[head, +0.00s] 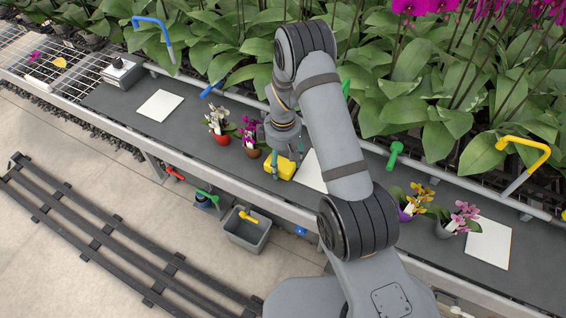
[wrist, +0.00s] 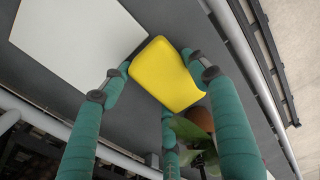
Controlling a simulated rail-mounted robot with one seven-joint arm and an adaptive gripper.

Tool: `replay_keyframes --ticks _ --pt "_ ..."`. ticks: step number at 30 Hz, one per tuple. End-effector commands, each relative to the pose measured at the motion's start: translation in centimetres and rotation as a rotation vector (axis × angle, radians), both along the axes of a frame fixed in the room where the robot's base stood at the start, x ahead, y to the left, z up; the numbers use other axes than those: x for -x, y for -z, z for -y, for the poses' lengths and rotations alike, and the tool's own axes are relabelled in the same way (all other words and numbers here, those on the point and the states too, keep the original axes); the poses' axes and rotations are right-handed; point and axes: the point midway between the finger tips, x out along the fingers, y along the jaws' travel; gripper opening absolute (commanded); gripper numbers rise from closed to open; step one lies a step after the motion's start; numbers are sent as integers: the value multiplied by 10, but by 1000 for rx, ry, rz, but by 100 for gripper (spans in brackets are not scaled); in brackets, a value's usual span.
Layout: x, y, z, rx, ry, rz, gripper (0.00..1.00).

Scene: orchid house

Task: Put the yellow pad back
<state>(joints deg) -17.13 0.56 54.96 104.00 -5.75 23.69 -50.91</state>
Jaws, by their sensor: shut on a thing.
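The yellow pad (head: 281,168) is at the middle of the dark bench, just left of a white sheet (head: 311,171). My gripper (head: 284,160) is over it, pointing down. In the wrist view, the yellow pad (wrist: 165,74) sits between the green fingers of my gripper (wrist: 160,75), which are shut on it. The white sheet also shows at the upper left of the wrist view (wrist: 78,38). I cannot tell whether the pad touches the bench or is slightly above it.
Close left of the pad stand a magenta orchid in a brown pot (head: 252,150) and a white orchid in a red pot (head: 222,138). Two more potted orchids (head: 447,228) stand at the right by another white sheet (head: 488,243). A grey bin (head: 247,232) is below the bench.

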Motion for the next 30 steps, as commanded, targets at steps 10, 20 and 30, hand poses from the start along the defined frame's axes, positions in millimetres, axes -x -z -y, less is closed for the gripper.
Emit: replay_keyframes --ticks 10,20,30 --pt "8 10 1 4 -2 -19 76" --pt "8 6 0 5 -3 -19 78" --pt "3 -43 0 2 0 -5 78"
